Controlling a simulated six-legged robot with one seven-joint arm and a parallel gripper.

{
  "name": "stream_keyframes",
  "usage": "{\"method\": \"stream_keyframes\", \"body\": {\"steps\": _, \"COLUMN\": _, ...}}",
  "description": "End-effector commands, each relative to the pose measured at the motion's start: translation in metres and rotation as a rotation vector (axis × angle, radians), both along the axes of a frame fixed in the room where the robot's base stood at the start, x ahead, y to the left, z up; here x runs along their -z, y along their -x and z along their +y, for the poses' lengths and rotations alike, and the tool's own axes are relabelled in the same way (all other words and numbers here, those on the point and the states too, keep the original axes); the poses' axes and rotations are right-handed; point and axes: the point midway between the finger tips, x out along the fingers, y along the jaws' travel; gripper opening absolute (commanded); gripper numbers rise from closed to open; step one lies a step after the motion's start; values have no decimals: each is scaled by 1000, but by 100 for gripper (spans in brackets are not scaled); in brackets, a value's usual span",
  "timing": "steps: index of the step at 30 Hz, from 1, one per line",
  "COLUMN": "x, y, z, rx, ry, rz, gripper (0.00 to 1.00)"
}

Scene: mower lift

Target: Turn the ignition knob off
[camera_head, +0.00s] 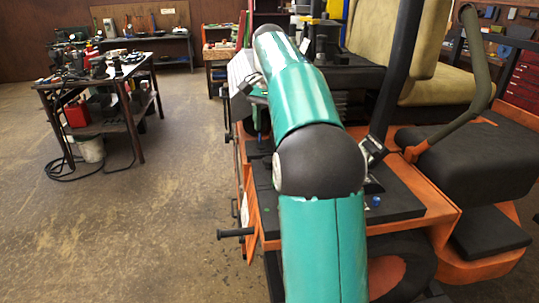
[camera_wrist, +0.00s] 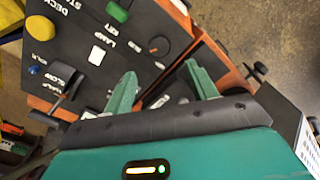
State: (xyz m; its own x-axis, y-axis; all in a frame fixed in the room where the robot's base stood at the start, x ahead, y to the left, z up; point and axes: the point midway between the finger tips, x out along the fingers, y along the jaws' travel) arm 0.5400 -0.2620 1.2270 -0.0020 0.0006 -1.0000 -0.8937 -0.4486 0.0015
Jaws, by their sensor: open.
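In the wrist view, the mower's dark control panel (camera_wrist: 75,70) fills the upper left. A round black knob with an orange mark (camera_wrist: 159,46) sits near its right edge; I take it to be the ignition knob, though its label is not clear. My gripper (camera_wrist: 162,75) is open, its two green fingers apart and nothing visible between them. The knob shows just beyond the gap between the fingertips; I see no contact. In the head view, my green arm reaches over the orange mower (camera_head: 430,190) and hides the gripper and the knob.
The panel also holds a green knob (camera_wrist: 118,10), a white switch (camera_wrist: 97,55), a blue button (camera_wrist: 35,70) and a black lever (camera_wrist: 68,90). A dark post (camera_head: 398,70) and seats stand to the right. A cluttered workbench (camera_head: 100,80) stands left; the floor between is clear.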

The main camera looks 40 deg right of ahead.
Motion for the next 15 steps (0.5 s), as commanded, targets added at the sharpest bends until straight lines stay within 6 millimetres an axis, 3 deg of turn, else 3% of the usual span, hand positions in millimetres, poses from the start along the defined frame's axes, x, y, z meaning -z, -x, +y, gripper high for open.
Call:
{"method": "stream_keyframes", "body": {"steps": 9, "x": 63, "y": 1, "z": 1, "rx": -1, "ry": -1, "rz": 2, "gripper": 57}}
{"method": "stream_keyframes", "body": {"steps": 15, "x": 91, "y": 1, "z": 0, "rx": -1, "ry": -1, "rz": 0, "gripper": 57}}
